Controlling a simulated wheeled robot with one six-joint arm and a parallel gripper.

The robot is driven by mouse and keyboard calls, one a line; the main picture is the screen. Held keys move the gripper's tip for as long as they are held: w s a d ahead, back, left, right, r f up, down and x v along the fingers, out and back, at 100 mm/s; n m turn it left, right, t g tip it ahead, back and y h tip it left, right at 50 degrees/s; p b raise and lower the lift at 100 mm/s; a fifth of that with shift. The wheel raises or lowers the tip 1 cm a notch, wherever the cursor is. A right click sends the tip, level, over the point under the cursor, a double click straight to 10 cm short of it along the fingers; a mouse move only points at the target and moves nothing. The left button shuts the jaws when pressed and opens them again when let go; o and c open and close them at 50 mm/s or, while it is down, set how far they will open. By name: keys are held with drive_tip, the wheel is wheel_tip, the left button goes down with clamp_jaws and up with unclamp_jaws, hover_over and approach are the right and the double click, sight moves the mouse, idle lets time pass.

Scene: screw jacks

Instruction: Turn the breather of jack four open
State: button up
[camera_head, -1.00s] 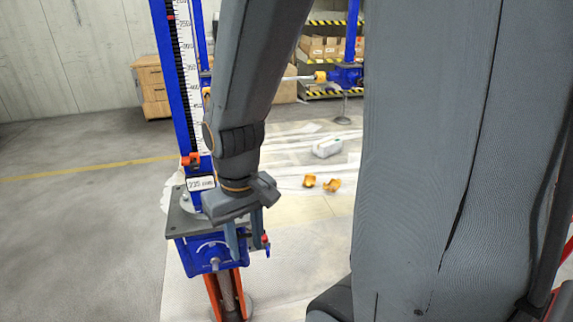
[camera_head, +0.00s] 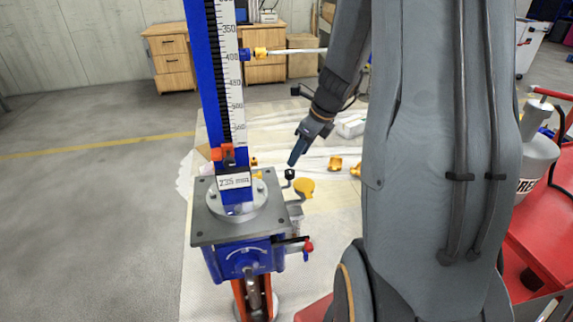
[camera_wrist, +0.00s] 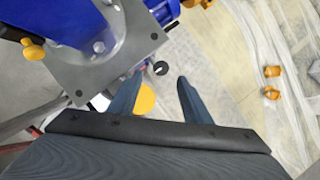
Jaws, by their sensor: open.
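The near jack has a blue column with a ruler scale, a grey square plate (camera_head: 212,222) and a blue gearbox (camera_head: 246,259). I see no jack number. A small black cap (camera_head: 290,174) stands on a fitting beside the plate; it may be the breather. A yellow disc (camera_head: 304,188) is just to its right. A red-tipped lever (camera_head: 307,246) sticks out from the gearbox's right side. My gripper (camera_head: 295,160) is open and empty, pointing down above the cap. In the wrist view, the black cap (camera_wrist: 160,68) lies just beyond the fingertips and the yellow disc (camera_wrist: 146,99) shows between the fingers.
An orange clamp and a card reading 235 mm (camera_head: 234,181) sit on the column. Orange pieces (camera_head: 335,163) lie on the pale floor sheet behind. A red cart (camera_head: 545,235) stands at right. The floor at left is clear.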

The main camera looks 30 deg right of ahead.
sight(290, 171)
drive_tip(key=b+x, duration=0.1)
drive_tip(key=x, duration=0.6)
drive_tip(key=shift+w+d+f, duration=0.1)
drive_tip(key=shift+f, duration=0.2)
drive_tip(key=c, duration=1)
